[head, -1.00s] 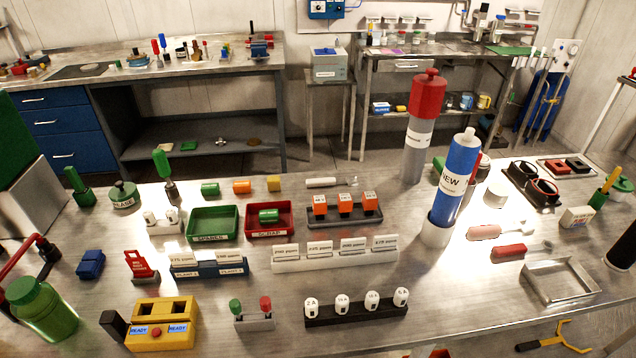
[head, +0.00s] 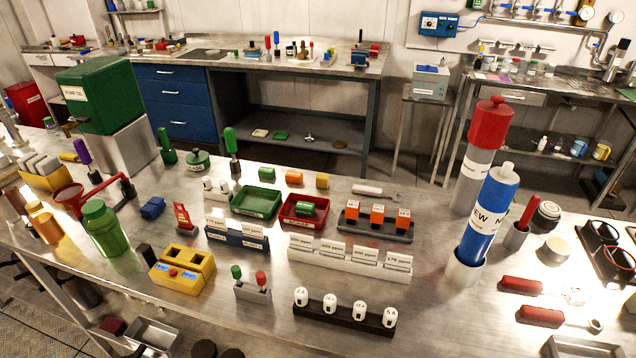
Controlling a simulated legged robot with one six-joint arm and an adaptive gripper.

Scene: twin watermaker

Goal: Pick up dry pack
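I cannot pick out a thing labelled as the dry pack; many labels are too small to read. My gripper is not in view. On the steel bench stand a blue and white cylinder marked NEW (head: 487,213), upright in a holder, and a grey cylinder with a red top (head: 481,150) behind it. A green tray (head: 256,201) looks empty. A red tray (head: 303,211) beside it holds a small green cylinder (head: 306,208). Orange blocks (head: 377,214) sit in a dark rack to their right.
A white card rack (head: 349,259), a black rack of white knobs (head: 344,313) and a yellow two-slot device (head: 181,268) crowd the front. A green box (head: 107,94) stands at the back left. Red-handled tools (head: 541,315) lie at right. A blue drawer cabinet (head: 177,103) stands behind.

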